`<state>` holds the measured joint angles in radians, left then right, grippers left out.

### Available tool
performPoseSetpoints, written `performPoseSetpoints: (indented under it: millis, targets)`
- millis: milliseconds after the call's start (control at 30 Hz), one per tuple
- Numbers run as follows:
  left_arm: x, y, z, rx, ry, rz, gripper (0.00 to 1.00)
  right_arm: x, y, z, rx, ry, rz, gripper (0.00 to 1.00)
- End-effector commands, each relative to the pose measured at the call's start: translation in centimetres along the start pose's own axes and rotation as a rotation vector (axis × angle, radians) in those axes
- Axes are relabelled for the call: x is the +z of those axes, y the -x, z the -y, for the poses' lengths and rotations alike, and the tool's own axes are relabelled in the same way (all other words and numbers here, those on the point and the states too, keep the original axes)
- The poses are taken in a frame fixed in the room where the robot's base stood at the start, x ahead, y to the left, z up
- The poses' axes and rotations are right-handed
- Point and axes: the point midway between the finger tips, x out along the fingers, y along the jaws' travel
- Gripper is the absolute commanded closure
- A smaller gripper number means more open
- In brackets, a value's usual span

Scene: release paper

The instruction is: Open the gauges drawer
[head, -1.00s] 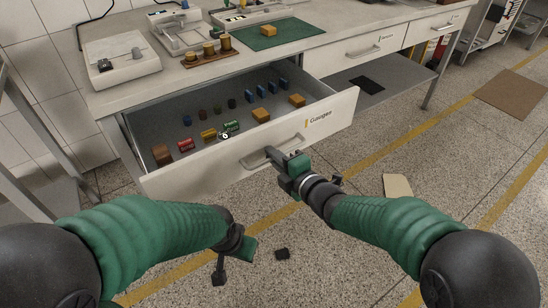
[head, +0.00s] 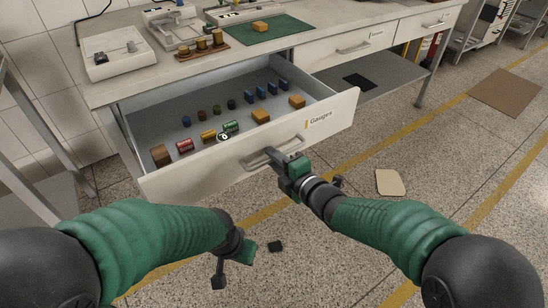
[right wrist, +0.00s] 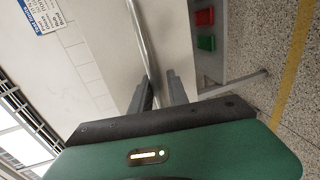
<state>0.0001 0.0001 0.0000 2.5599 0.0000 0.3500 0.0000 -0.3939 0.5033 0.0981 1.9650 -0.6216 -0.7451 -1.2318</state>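The gauges drawer (head: 215,168), labelled "Gauges", stands well pulled out from under the workbench. Its metal bar handle (head: 258,161) is on the front panel. My right gripper (head: 274,156) is at this handle with its fingers closed around the bar. In the right wrist view, the fingers (right wrist: 160,88) lie either side of the handle bar (right wrist: 141,35), with a narrow gap showing.
The drawer holds coloured cylinders and blocks, including an orange block (head: 261,116) and a brown block (head: 160,155). The bench top (head: 130,85) carries instruments and a green mat (head: 255,30).

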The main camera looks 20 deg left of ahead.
Motion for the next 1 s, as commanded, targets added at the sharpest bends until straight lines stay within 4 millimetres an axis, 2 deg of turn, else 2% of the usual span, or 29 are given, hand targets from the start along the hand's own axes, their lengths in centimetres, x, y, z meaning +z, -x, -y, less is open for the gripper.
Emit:
performPoseSetpoints:
  millis: [333,467,567,800,1000]
  targets:
    - [0.0,0.1,0.0,0.000,0.000,0.000,0.64,0.0,0.1,-0.3,0.006,0.002,0.000,0.81]
    - [-0.1,0.6,0.0,0.000,0.000,0.000,0.64,0.0,1.5,-0.6,0.006,0.002,0.000,0.81]
    - [-0.3,1.4,0.0,0.000,0.000,0.000,0.64,0.1,3.9,-0.7,0.006,0.001,0.002,0.81]
    - [-0.8,3.3,0.0,0.000,0.000,0.000,0.64,0.1,11.1,-0.6,0.004,0.000,0.003,0.81]
    - [-1.0,4.2,0.0,0.000,0.000,0.000,0.64,0.1,15.4,-0.3,0.003,0.000,0.003,0.81]
